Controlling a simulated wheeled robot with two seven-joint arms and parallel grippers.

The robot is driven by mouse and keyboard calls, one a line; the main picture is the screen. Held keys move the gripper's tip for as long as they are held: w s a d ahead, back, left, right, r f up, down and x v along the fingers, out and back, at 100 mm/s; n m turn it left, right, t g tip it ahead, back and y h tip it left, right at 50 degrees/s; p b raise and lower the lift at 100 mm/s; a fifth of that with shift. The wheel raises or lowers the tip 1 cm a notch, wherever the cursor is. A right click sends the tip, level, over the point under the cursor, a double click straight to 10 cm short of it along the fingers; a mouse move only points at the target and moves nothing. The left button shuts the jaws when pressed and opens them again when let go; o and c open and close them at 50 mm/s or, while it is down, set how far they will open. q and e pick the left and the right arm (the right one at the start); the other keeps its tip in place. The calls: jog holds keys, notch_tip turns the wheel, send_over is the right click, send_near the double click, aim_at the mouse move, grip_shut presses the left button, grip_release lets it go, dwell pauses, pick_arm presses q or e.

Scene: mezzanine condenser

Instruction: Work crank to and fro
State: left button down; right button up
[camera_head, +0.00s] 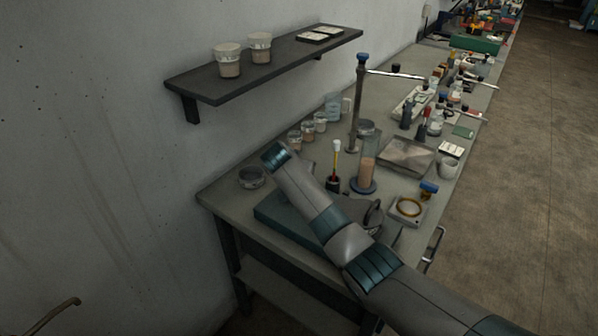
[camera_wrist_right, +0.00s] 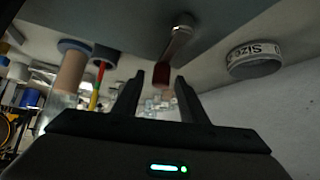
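The crank shows in the right wrist view as a metal arm (camera_wrist_right: 178,38) with a dark red knob (camera_wrist_right: 161,74) at its end. My right gripper (camera_wrist_right: 159,82) is open, its two dark fingers apart on either side of the knob's line. There is a gap between the knob and each finger, and I cannot tell how deep the knob sits between the tips. In the head view my right arm reaches over a teal base (camera_head: 285,222) on the bench and hides the crank and the gripper. My left gripper is not in view.
A round tin (camera_head: 251,177) stands left of my arm; it also shows in the wrist view (camera_wrist_right: 254,60). A glass cylinder (camera_head: 367,165), metal stand (camera_head: 357,110) and tray (camera_head: 407,156) stand close on the right. A shelf (camera_head: 262,68) hangs above the bench.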

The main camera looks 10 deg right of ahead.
jog(key=b+v, duration=0.4)
jog(key=v, duration=1.3)
jog(key=shift+s, duration=0.15)
jog(key=shift+a, duration=0.1)
dwell(0.9)
